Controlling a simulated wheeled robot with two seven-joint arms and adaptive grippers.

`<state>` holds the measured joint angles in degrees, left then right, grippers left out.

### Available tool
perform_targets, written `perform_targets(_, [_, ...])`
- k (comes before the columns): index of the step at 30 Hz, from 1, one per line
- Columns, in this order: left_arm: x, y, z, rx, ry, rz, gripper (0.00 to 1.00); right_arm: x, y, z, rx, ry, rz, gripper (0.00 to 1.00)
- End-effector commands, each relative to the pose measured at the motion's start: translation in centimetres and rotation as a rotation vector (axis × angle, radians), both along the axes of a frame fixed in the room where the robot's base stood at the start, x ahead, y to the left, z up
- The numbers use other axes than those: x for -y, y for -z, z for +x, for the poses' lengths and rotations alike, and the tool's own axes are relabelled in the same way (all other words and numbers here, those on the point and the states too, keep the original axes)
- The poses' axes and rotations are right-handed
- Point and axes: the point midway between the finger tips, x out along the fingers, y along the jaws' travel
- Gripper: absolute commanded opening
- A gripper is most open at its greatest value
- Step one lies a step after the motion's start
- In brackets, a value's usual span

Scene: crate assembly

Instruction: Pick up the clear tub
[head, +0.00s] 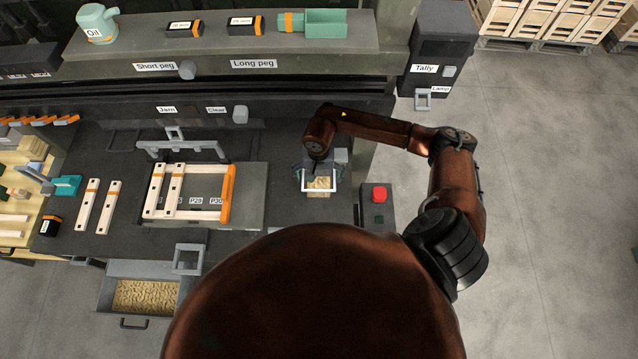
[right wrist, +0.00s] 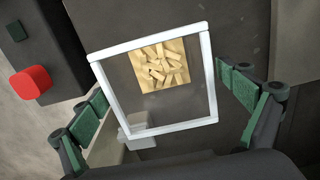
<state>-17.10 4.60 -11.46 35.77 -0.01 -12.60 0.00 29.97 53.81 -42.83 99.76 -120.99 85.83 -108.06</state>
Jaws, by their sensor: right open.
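The clear tub (head: 319,190) is a see-through box with a white rim on the dark bench, right of the crate frame. Small wooden pegs (head: 318,183) lie inside it. In the right wrist view the tub's white rim (right wrist: 174,128) shows large, with the pegs (right wrist: 162,66) seen through its opening. My right gripper (head: 317,163) is over the tub; in the right wrist view its green-padded fingers (right wrist: 165,104) are spread wide on either side of the rim, with nothing held. Whether a finger touches the rim cannot be told. My left gripper is not in view.
A red button (head: 379,194) on a grey box stands right of the tub. The crate frame (head: 188,192) with white slats and an orange end lies to the left. A shelf (head: 230,68) with labelled boxes runs behind. A tray of pegs (head: 145,296) hangs at the front.

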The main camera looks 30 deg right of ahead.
Motion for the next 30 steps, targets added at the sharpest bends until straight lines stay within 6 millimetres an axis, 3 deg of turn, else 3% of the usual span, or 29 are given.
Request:
perform_targets(9, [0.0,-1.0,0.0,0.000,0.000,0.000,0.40,0.3,4.1,0.2,-0.003,0.002,0.002,0.95])
perform_targets(17, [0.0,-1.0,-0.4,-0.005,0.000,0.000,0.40,0.5,4.4,0.2,-0.001,0.003,0.001,0.95])
perform_targets(30, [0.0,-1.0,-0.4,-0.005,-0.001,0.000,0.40,0.5,4.4,0.2,-0.001,0.004,0.001,0.66])
